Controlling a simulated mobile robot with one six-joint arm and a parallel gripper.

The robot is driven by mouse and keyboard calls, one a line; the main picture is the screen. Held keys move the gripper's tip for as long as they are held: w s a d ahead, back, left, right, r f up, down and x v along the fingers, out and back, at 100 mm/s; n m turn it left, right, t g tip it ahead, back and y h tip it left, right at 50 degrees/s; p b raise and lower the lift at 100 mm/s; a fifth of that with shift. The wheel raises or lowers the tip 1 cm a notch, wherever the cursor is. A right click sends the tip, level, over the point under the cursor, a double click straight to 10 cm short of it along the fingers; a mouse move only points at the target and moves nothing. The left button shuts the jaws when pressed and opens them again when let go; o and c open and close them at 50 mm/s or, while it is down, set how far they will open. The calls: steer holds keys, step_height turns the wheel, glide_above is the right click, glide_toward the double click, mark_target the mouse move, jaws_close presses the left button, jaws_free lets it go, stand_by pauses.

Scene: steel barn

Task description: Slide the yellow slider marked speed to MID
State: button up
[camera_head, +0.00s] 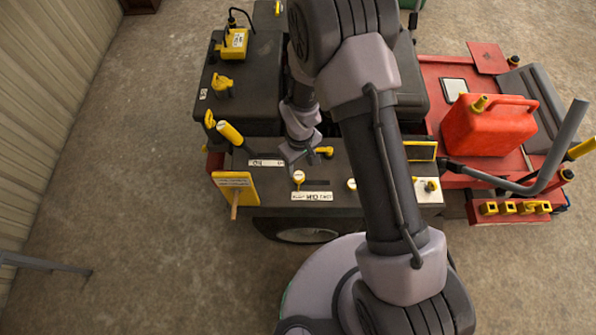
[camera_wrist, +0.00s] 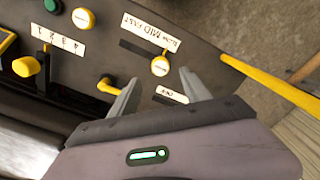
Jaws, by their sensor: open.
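The speed slider is a yellow knob with a white lettered cap (camera_head: 299,176); it also shows in the wrist view (camera_wrist: 160,66). It stands near the slow end of its dark slot (camera_wrist: 137,48), beside a white label with slow, MID and FAST (camera_head: 312,196). The slot runs on toward the FAST side. My gripper (camera_head: 289,156) is open above the dark panel, behind the knob in the head view. In the wrist view the knob shows just past and between the two fingertips (camera_wrist: 158,77); contact cannot be told.
Another yellow knob with a white cap (camera_wrist: 83,18) stands farther along the panel (camera_head: 340,172). A yellow lever (camera_wrist: 108,86) lies close to one finger. A yellow sign (camera_head: 236,187) and a thick yellow handle (camera_head: 230,133) stand at the left. A red fuel can (camera_head: 487,128) sits at the right.

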mark_target(300, 176)
step_height(300, 176, down, 8)
steer(key=shift+f+b, duration=0.2)
steer(key=shift+b, duration=0.9)
jaws_close()
steer(key=shift+w, duration=0.1)
stand_by(0.4)
